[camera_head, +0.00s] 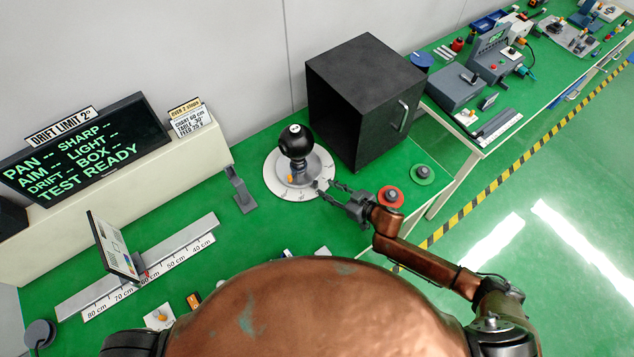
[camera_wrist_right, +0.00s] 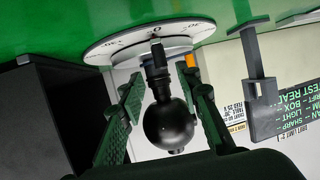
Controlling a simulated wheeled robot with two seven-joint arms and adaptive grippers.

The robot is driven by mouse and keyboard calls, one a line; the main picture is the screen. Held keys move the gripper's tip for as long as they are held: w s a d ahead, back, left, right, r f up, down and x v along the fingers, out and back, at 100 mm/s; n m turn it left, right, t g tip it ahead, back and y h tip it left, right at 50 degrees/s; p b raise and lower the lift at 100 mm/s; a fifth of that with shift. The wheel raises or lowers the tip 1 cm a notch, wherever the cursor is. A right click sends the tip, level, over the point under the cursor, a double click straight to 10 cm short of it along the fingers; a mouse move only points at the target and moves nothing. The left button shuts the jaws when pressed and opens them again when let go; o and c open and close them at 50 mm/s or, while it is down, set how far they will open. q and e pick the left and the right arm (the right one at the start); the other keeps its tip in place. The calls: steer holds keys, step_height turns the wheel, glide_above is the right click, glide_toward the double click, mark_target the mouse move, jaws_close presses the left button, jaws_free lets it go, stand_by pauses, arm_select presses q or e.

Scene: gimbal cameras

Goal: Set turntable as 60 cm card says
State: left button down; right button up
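The turntable (camera_head: 272,182) is a white disc with a degree scale on the green bench, left of the black cabinet. A black ball-shaped camera (camera_head: 296,140) stands on it; the ball also shows in the right wrist view (camera_wrist_right: 170,124). My right gripper (camera_head: 326,190) is at the disc's right front edge. Its fingers are apart, with a dark stub (camera_wrist_right: 157,62) at the disc's rim seen between them; contact cannot be told. The small card (camera_head: 190,118) reads chart 60 cm and what looks like table 30°. My left gripper is out of view.
A black cabinet (camera_head: 362,95) stands close behind and right of the turntable. A grey bracket (camera_head: 239,188) stands to its left. A red button (camera_head: 390,196) and green button (camera_head: 422,173) are to the right. A chart (camera_head: 113,247) stands on the ruled rail. The screen (camera_head: 80,150) shows TEST READY.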

mark_target(316, 181)
steer(key=x, duration=0.7)
steer(key=shift+a+b, duration=0.2)
steer(key=shift+b, duration=0.1)
steer(key=shift+c, duration=0.7)
jaws_close()
